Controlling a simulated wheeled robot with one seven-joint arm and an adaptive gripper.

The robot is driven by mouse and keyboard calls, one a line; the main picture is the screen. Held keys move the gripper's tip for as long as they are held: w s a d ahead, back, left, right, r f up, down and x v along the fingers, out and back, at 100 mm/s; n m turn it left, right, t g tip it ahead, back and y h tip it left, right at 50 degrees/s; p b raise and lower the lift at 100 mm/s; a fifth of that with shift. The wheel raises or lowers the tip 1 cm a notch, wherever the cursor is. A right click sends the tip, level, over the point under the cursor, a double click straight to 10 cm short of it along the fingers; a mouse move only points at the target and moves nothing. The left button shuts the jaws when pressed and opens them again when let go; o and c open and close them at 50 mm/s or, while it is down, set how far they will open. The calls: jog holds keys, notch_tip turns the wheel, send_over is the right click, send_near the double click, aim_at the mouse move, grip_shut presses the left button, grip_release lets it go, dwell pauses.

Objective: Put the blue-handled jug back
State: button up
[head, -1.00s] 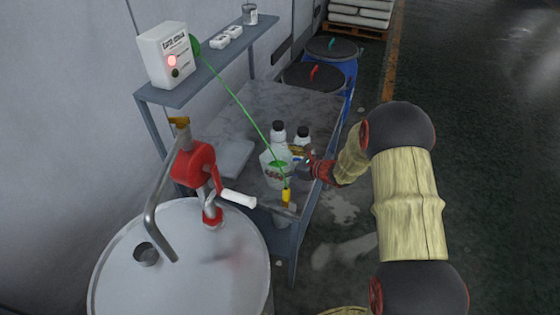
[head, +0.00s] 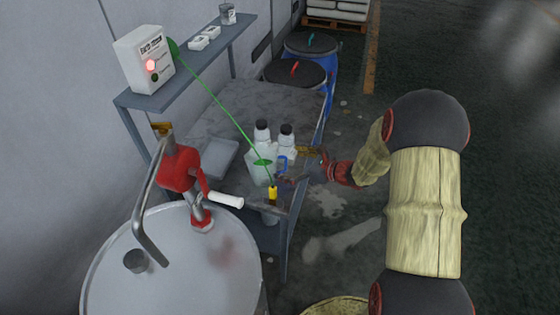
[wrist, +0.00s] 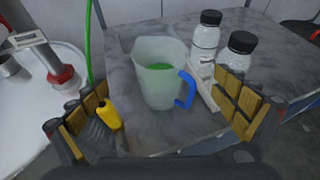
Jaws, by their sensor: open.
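The jug is translucent and whitish (wrist: 155,85), with a blue handle (wrist: 187,92) on its right side. Something green shows inside it. It stands upright on the grey bench (wrist: 125,65). In the head view the blue handle (head: 283,162) shows in front of two bottles. My gripper (wrist: 163,88) is open, its two padded fingers apart at left and right of the jug in the wrist view, holding nothing. In the head view my gripper (head: 298,168) is at the right side of the jug, by the bench edge. I cannot tell whether it touches the handle.
Two black-capped bottles (wrist: 206,35) (wrist: 240,50) stand behind the jug. A pale narrow item (wrist: 205,85) lies beside the handle. A yellow clamp (head: 272,195) ends a green cable from the earthing box (head: 145,60). A drum with a red pump (head: 180,168) stands at left.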

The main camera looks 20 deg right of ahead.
jog(key=s+a+r+n+g, duration=0.6)
jog(key=s+a+r+n, duration=0.8)
jog(key=s, duration=0.1)
jog(key=s+d+r+n+h, duration=0.4)
jog(key=s+n, duration=0.3)
jog(key=s, duration=0.1)
jog(key=s+d+r+n+h, duration=0.3)
jog(key=s+r+n, duration=0.1)
jog(key=s+n, duration=0.3)
jog(key=shift+s+d+r+n+t+h, duration=0.2)
jog(key=shift+s+d+n+t+h, duration=0.15)
jog(key=shift+s, duration=0.8)
jog(key=shift+f, duration=0.1)
notch_tip(320, 180, down, 4)
jog(key=b, duration=0.4)
jog(key=shift+f+b, duration=0.2)
jog(key=shift+b, duration=0.1)
